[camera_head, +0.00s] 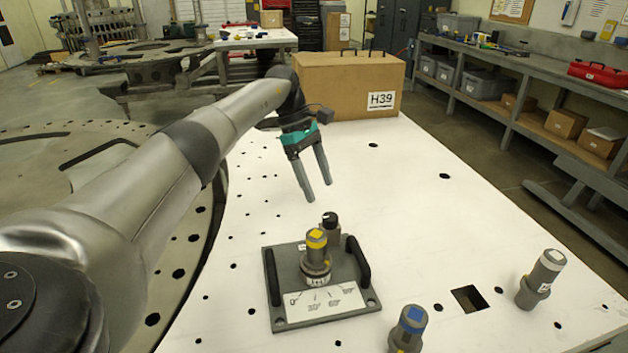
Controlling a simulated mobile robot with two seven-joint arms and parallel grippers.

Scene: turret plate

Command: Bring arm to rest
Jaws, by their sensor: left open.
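My left arm comes in from the left, and its gripper (320,190) hangs over the white table with its two fingers apart and nothing between them. The fingers point down, above and beyond the turret plate. The grey turret plate (284,320) lies on the table with two black handles and a white angle scale. A grey turret with a yellow top (316,240) stands on the plate. Behind it is a grey post with a black top (330,220). The gripper is apart from all of these. My right gripper is not in view.
A cardboard box marked H39 (345,80) stands at the table's far end, behind the gripper. A blue-topped cylinder (408,330) and a white-topped cylinder (541,280) stand at the front right, near a square hole (469,300). The table's middle right is clear.

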